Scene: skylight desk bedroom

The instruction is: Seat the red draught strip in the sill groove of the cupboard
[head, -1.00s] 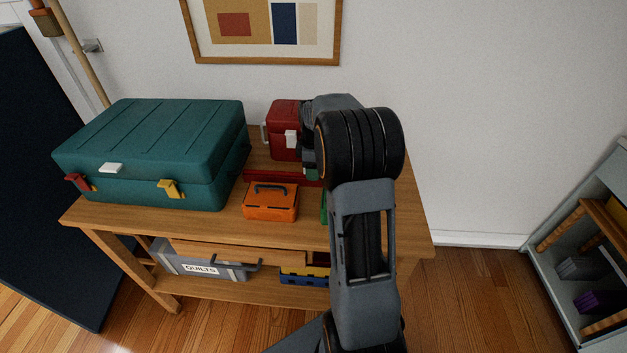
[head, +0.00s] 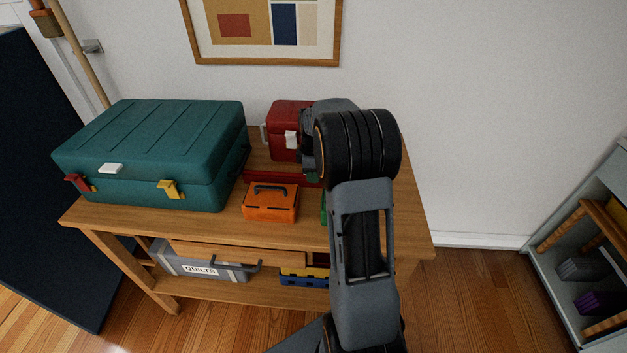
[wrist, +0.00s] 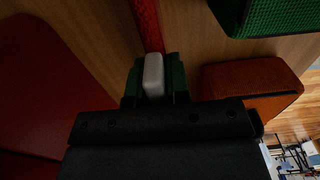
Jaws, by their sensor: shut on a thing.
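The red draught strip (head: 285,178) lies lengthwise on the wooden workbench, between the red box behind and the orange case in front. In the wrist view the strip (wrist: 147,25) runs away from my gripper. My gripper (wrist: 154,80) has green fingers shut on a pale block in line with the strip, which looks like its grip. In the head view my wrist hides the fingers and the strip's right end. A grey-green cupboard (head: 545,265) stands open at the far right. I cannot make out its sill groove.
The bench (head: 225,225) also carries a big teal case (head: 150,140) at left, a red box (head: 285,118), an orange case (head: 270,207) and a green item (wrist: 270,18) close to my gripper. A grey quilts bin (head: 215,259) sits below. Floor between bench and cupboard is clear.

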